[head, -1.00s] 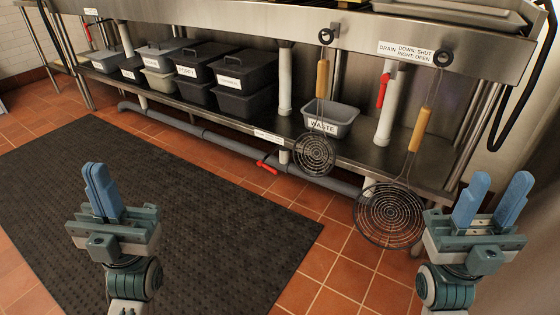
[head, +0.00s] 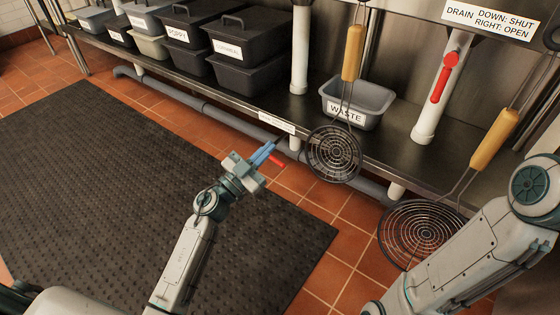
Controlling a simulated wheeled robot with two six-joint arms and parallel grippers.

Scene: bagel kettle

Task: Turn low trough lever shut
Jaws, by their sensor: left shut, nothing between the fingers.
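The low red lever (head: 278,160) sits by the grey pipe under the shelf edge, beside the fingers of my left gripper (head: 267,152). Only part of the lever shows; the fingers cover the rest. The left fingers are blue, closed together and hold nothing. I cannot tell whether they touch the lever. My right arm crosses the lower right, but its gripper is out of view.
A second red lever (head: 441,82) on the white drain pipe hangs down under the DRAIN label (head: 490,18). Two wire skimmers (head: 333,154) hang near the WASTE bin (head: 356,101). A black mat (head: 130,190) covers the floor.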

